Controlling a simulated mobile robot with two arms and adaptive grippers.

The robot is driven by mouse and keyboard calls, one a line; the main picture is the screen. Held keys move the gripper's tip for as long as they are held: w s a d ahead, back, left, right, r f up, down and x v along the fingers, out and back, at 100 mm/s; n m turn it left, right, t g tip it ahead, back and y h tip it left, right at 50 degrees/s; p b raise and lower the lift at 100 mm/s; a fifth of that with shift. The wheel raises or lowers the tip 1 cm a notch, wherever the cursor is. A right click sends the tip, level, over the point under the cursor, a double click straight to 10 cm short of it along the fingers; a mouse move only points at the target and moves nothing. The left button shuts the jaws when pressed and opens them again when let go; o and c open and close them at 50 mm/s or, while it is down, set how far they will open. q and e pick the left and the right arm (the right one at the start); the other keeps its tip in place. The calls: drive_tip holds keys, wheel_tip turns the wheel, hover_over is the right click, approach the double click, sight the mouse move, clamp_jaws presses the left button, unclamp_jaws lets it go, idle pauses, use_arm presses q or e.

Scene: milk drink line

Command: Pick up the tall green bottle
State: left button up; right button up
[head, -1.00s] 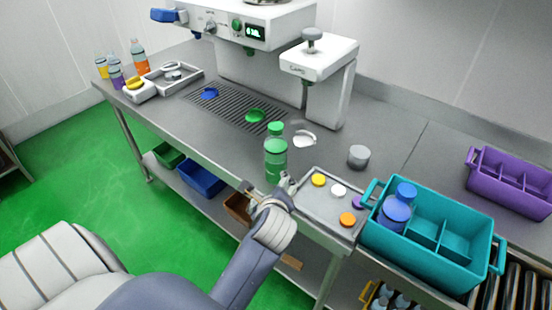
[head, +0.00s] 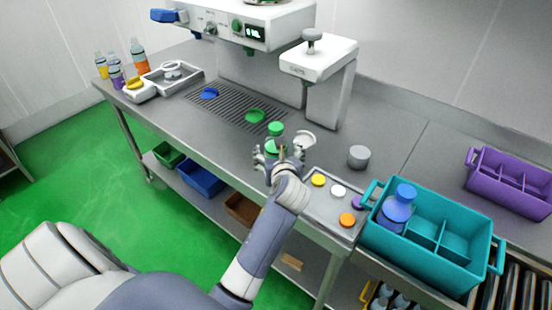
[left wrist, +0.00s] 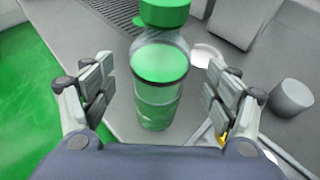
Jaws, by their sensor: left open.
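The tall green bottle (head: 275,131) stands upright on the steel counter, with a green cap and green liquid inside. In the head view its lower part is hidden behind my left gripper (head: 278,160). In the left wrist view the bottle (left wrist: 158,80) stands between the two spread fingers of my left gripper (left wrist: 158,98), slightly beyond them. A gap shows on both sides, so the fingers do not touch it. My right gripper is not in view.
A tray with coloured caps (head: 325,210) lies right of the bottle. A teal crate (head: 455,255) holds a blue bottle (head: 398,208). A grey cylinder (head: 358,156) and a white ring-like piece (head: 306,140) stand nearby. The dispensing machine (head: 325,60) stands behind.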

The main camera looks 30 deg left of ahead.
use_arm(q)
drive_tip(key=x, duration=0.5)
drive_tip(key=shift+s+d+f+p, duration=0.1)
drive_tip(key=shift+f+p, duration=0.2)
drive_tip(key=shift+p, duration=0.05)
drive_tip(key=shift+r, duration=0.1)
drive_tip(key=c, duration=1.6)
